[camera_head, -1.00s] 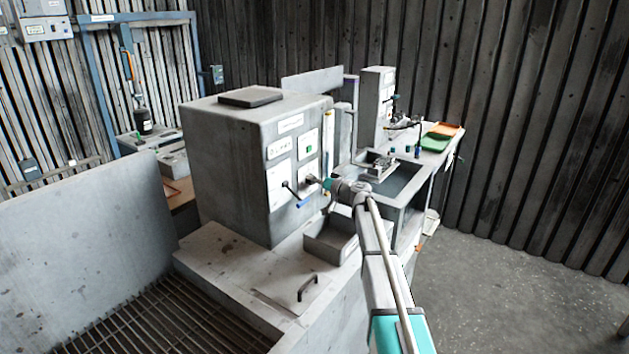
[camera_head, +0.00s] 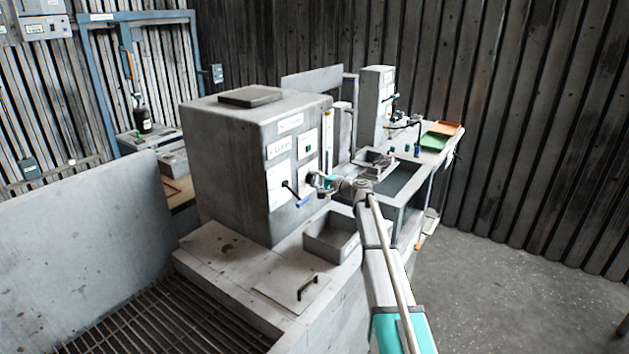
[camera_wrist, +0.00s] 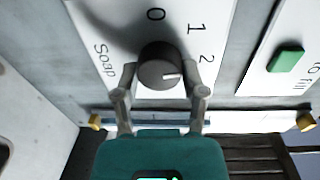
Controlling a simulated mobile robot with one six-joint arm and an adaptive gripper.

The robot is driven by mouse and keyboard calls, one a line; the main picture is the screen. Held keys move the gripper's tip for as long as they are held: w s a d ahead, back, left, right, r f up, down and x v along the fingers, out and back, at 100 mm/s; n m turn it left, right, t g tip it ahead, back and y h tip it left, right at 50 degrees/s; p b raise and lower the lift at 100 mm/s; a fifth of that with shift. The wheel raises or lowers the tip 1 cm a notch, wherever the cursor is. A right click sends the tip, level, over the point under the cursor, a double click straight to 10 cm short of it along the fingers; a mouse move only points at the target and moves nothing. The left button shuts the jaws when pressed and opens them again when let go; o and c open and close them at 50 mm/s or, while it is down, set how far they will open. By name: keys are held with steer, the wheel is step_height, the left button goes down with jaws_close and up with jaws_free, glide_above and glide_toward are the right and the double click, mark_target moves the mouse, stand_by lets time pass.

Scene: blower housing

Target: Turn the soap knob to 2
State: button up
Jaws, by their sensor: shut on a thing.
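The soap knob (camera_wrist: 160,66) is a dark grey round dial on a white panel (camera_wrist: 225,12) marked "Soap", 0, 1 and 2. Its white pointer line points right in the wrist view, toward the side of the 2 and slightly below that numeral. My gripper (camera_wrist: 160,80) has one finger on each side of the knob and is shut on it. In the head view my gripper (camera_head: 318,183) is at the front of the grey machine box (camera_head: 228,150); the knob is too small to make out there.
A green button (camera_wrist: 286,57) sits on a panel right of the knob. A blue-tipped lever (camera_head: 297,194) sticks out beside my gripper. An open grey tray (camera_head: 330,240) stands below. A sink (camera_head: 400,180) and green tray (camera_head: 433,143) are to the right.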

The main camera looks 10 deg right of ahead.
steer(key=shift+w+m, duration=0.1)
steer(key=shift+m, duration=0.8)
steer(key=o, duration=1.2)
steer(key=shift+c, duration=0.2)
steer(key=shift+n, duration=0.3)
